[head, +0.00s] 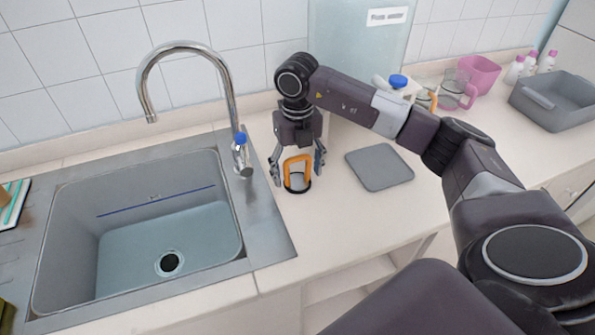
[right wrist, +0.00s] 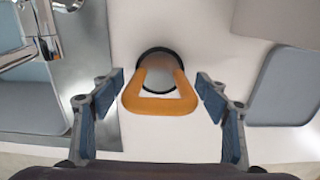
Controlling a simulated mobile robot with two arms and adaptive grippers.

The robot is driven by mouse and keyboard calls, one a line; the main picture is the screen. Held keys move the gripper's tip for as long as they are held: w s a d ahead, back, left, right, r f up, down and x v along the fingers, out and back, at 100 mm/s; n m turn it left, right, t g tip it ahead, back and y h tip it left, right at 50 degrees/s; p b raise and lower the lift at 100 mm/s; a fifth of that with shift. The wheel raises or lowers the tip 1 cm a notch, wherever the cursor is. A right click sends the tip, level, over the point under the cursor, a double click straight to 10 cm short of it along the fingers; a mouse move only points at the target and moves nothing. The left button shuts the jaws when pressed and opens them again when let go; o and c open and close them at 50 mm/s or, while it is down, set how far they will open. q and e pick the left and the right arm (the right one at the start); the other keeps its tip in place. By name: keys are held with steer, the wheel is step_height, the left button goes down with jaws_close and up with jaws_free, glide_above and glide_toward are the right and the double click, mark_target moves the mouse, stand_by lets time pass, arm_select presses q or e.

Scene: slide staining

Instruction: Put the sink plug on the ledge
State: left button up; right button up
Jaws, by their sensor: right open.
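The sink plug (head: 297,176) stands on the counter just right of the sink, a black ring-shaped base with an orange loop handle upright on it. In the right wrist view the orange handle (right wrist: 160,97) lies between the fingers, with the black base (right wrist: 158,55) beyond it. My right gripper (head: 296,172) is open above and around the plug, one finger on each side. Gaps show between both fingers and the handle. My left gripper is not in view. I cannot tell which surface is the ledge.
The grey sink (head: 165,240) with its drain hole and chrome faucet (head: 228,85) is left of the plug. A grey mat (head: 380,167) lies to the right. A pink cup (head: 480,75), bottles and a grey tub (head: 555,100) stand farther right. The counter in front of the mat is clear.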

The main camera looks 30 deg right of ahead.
step_height(320, 180, up, 10)
steer(key=shift+r+b, duration=0.2)
steer(key=shift+b, duration=0.7)
steer(key=shift+r, duration=0.75)
